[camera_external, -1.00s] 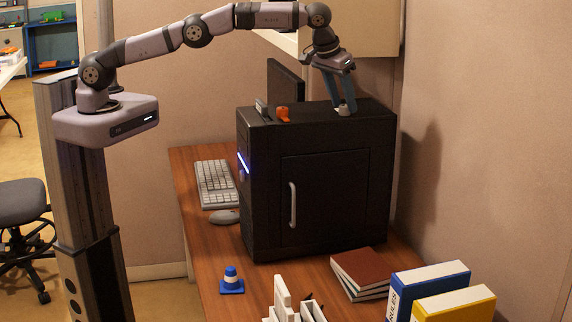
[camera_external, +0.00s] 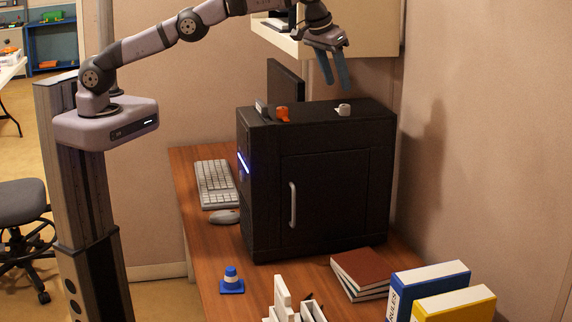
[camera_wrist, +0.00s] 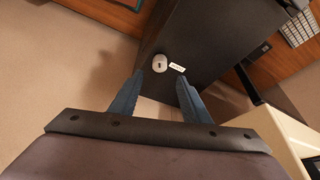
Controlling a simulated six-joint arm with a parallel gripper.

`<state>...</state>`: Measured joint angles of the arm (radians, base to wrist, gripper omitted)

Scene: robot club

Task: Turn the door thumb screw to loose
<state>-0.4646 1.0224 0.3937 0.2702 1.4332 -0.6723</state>
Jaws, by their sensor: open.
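A small pale grey knob (camera_external: 343,109), which looks like the thumb screw, stands on top of the black computer case (camera_external: 318,112). In the wrist view the knob (camera_wrist: 159,63) is beside a small white label (camera_wrist: 177,67) whose text is too small to read. An orange knob (camera_external: 282,114) stands further left on the case top. My gripper (camera_external: 335,88) is open and empty above the pale knob, touching nothing. In the wrist view the knob lies just beyond the gap between my blue fingers (camera_wrist: 160,79). The case door (camera_external: 322,195) appears closed.
A wall shelf (camera_external: 330,35) is close behind my gripper. A monitor (camera_external: 285,82) stands behind the case. A keyboard (camera_external: 215,184), mouse (camera_external: 224,217), blue cone (camera_external: 231,282), books (camera_external: 360,268) and binders (camera_external: 430,285) are on the desk.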

